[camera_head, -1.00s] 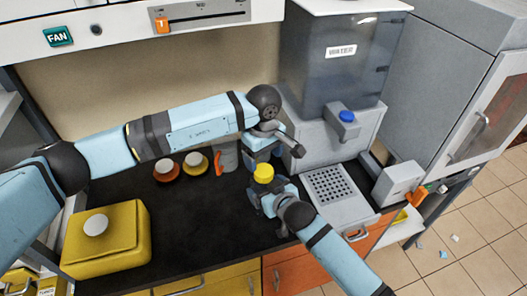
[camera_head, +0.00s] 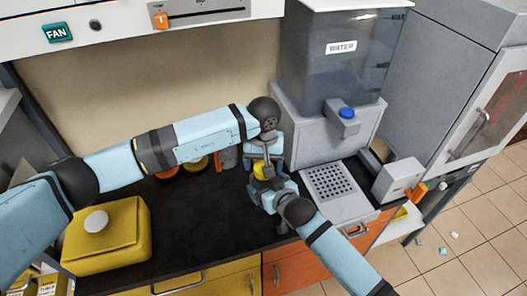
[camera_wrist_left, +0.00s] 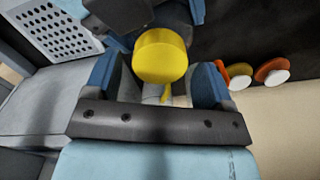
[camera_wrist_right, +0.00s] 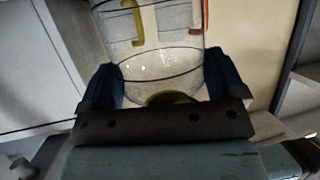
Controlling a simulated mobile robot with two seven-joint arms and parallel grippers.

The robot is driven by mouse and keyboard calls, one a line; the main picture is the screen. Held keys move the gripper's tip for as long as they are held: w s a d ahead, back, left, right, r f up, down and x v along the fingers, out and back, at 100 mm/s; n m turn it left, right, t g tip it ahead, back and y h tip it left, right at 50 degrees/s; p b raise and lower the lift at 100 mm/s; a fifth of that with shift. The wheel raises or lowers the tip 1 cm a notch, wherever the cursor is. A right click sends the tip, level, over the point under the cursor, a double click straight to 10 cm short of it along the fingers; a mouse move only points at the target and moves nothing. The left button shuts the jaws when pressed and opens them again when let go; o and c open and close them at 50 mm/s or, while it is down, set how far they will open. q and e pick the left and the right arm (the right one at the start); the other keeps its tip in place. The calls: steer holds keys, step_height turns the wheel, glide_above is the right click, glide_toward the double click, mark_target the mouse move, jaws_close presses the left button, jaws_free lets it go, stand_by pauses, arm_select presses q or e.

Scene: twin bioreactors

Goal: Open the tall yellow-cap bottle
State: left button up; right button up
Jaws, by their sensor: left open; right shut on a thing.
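The bottle's yellow cap (camera_head: 262,171) shows between my two grippers in the head view. In the left wrist view the cap (camera_wrist_left: 161,56) lies between the open fingers of my left gripper (camera_wrist_left: 170,82), with a gap to the finger on the right. My right gripper (camera_wrist_right: 166,88) is shut on the clear bottle body (camera_wrist_right: 160,62), which fills the space between its fingers in the right wrist view. In the head view my right gripper (camera_head: 268,190) is at the bottle from the front right. Most of the bottle body is hidden there by my grippers.
A grey water dispenser (camera_head: 345,60) with a perforated tray (camera_head: 336,183) stands right of the bottle. A yellow box (camera_head: 125,250) with a white knob sits at the bench's left. Small orange and yellow round items (camera_head: 197,163) are partly behind my left arm. The bench's middle is clear.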

arm_select(q)
steer(key=shift+f, duration=0.9)
steer(key=shift+c, duration=0.4)
steer(key=c, duration=0.9)
steer(key=n, duration=0.6)
steer(key=shift+n, duration=0.4)
steer(key=n, duration=0.6)
steer(key=shift+n, duration=0.3)
steer(key=o, duration=1)
steer(key=shift+r, duration=0.1)
